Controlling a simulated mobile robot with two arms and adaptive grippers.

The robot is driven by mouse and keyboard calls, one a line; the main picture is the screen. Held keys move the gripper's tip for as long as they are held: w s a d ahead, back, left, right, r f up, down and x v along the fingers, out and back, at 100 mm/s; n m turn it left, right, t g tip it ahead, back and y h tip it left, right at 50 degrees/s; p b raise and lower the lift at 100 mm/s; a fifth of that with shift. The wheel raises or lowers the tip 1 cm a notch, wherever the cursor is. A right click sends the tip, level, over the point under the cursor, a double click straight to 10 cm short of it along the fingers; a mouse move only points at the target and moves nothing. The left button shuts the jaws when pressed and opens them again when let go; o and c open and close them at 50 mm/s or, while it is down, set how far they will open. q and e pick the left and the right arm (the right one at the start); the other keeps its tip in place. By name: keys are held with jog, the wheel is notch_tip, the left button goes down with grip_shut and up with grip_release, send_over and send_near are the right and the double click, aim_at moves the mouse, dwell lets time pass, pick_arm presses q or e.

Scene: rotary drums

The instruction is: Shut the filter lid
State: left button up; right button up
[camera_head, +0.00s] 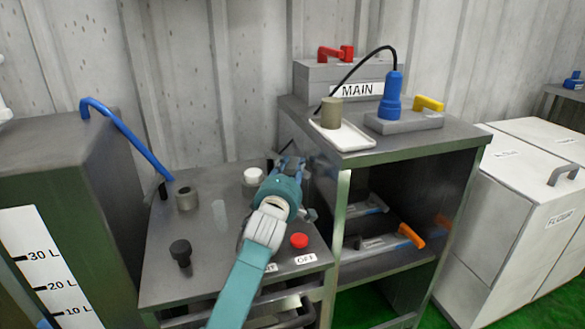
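My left gripper (290,163) is over the back right of the low grey control table (215,255), beside the taller shelf cabinet. Its arm comes up from the bottom middle and hides part of the table. The fingers are small and dark, and I cannot tell whether they are open or shut or touching anything. No part is clearly readable as the filter lid. A dark panel edge (322,180) shows just right of the gripper, partly hidden. My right gripper is not in view.
The control table carries a white knob (253,175), a red button (299,240) and a black knob (181,252). A tank with a blue lever (128,134) stands left. The shelf cabinet (430,152) on the right holds a blue plug (391,98) and a white tray (345,137). White bins (530,205) stand far right.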

pick_arm(q)
grip_shut()
dwell(1.0)
jog(key=shift+o, duration=1.3)
grip_release()
